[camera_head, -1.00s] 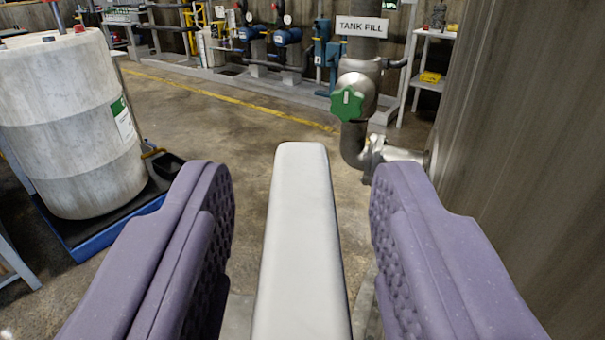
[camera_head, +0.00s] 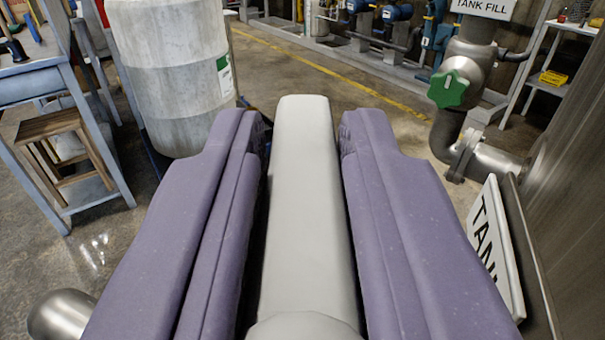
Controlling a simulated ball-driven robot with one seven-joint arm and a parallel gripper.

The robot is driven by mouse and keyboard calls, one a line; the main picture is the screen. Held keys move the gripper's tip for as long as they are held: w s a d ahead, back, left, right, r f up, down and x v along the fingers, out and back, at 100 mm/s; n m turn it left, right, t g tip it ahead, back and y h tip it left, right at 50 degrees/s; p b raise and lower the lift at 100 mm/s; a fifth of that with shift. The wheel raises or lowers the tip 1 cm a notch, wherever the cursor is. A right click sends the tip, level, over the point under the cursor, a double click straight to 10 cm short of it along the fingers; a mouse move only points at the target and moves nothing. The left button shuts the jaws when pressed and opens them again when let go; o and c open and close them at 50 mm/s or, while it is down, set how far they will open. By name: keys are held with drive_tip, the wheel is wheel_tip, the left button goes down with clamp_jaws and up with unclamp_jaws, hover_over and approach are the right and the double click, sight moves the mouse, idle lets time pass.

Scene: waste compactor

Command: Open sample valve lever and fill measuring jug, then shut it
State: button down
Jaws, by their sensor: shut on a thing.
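A pale grey-white bar with a rounded end, which looks like the sample valve lever (camera_head: 303,215), lies lengthwise between the purple padded fingers of my gripper (camera_head: 303,122). My gripper is shut on this lever, one finger along each side. The near end of the lever meets a rounded hub at the bottom edge of the picture, and the valve body below is hidden. I do not see the measuring jug.
A white drum (camera_head: 178,75) stands at the left behind my gripper. A blue-grey bench (camera_head: 35,85) and wooden stool (camera_head: 50,130) are farther left. A pipe with a green handwheel (camera_head: 448,90) and a tilted sign (camera_head: 490,235) stand at the right. A rounded metal end (camera_head: 62,315) shows lower left.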

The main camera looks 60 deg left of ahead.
drive_tip(key=shift+g, duration=0.3)
drive_tip(key=c, duration=1)
unclamp_jaws()
drive_tip(key=shift+c, duration=0.2)
drive_tip(key=v, duration=0.8)
drive_tip(key=shift+p, duration=0.45)
drive_tip(key=shift+f, duration=0.15)
